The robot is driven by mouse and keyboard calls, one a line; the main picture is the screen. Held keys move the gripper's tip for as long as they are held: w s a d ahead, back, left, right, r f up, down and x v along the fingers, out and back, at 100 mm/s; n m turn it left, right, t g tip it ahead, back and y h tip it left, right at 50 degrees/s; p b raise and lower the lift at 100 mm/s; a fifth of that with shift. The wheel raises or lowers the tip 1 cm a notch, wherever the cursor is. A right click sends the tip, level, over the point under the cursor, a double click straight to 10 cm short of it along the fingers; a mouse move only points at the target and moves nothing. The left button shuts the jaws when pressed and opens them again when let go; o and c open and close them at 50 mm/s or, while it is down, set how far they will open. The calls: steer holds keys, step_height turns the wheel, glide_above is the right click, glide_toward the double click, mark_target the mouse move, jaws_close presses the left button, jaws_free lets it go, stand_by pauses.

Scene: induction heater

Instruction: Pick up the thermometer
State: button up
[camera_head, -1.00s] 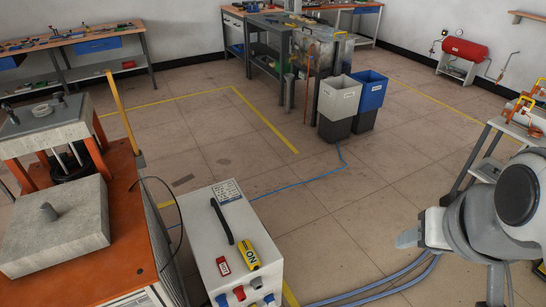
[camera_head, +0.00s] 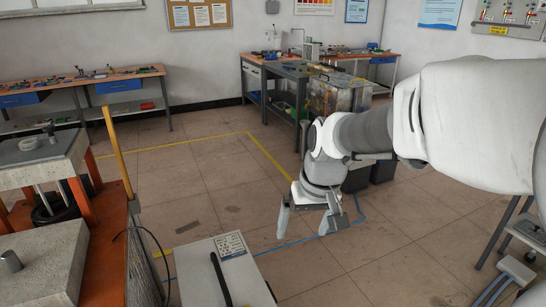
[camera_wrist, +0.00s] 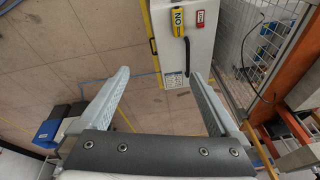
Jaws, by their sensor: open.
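My gripper (camera_head: 307,230) hangs in the middle of the head view, fingers pointing down and spread apart. In the wrist view my gripper (camera_wrist: 158,74) is open, with nothing between its fingertips. I cannot identify a thermometer for certain in either current view. A white cabinet (camera_head: 224,268) stands below and left of my gripper in the head view, with a black handle on top.
An orange bench (camera_head: 105,225) with grey blocks stands at the left. Its upright yellow bar (camera_head: 117,150) rises near the cabinet. Dark bins (camera_head: 383,170) stand behind my arm. Workbenches (camera_head: 80,88) line the back wall. Open floor (camera_head: 200,205) lies between.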

steer(key=w+a+f+n+g+b, duration=0.1)
steer(key=w+a+f+b, duration=0.2)
steer(key=f, duration=1.1)
steer(key=w+a+f+n+h+b, duration=0.1)
steer(key=a+f+b, duration=0.3)
steer(key=f, duration=1.1)
steer(key=w+a+f+g+b, duration=0.1)
steer(key=w+a+f+b, duration=0.2)
steer(key=a+f, duration=0.4)
steer(key=shift+w+a+f+n+g+b, duration=0.15)
steer(key=shift+w+f, duration=0.15)
steer(key=shift+f, duration=1)
steer(key=shift+w+a+f+n+g+b, duration=0.1)
steer(key=shift+w+f, duration=0.15)
steer(key=shift+f, duration=1.05)
steer(key=shift+w+a+f+n+g+b, duration=0.15)
steer(key=shift+w+f, duration=0.15)
steer(key=shift+f, duration=1)
steer(key=shift+w+a+f+b, duration=0.1)
steer(key=shift+f+b, duration=1.05)
steer(key=shift+f, duration=2.05)
steer(key=shift+r, duration=0.1)
jaws_close()
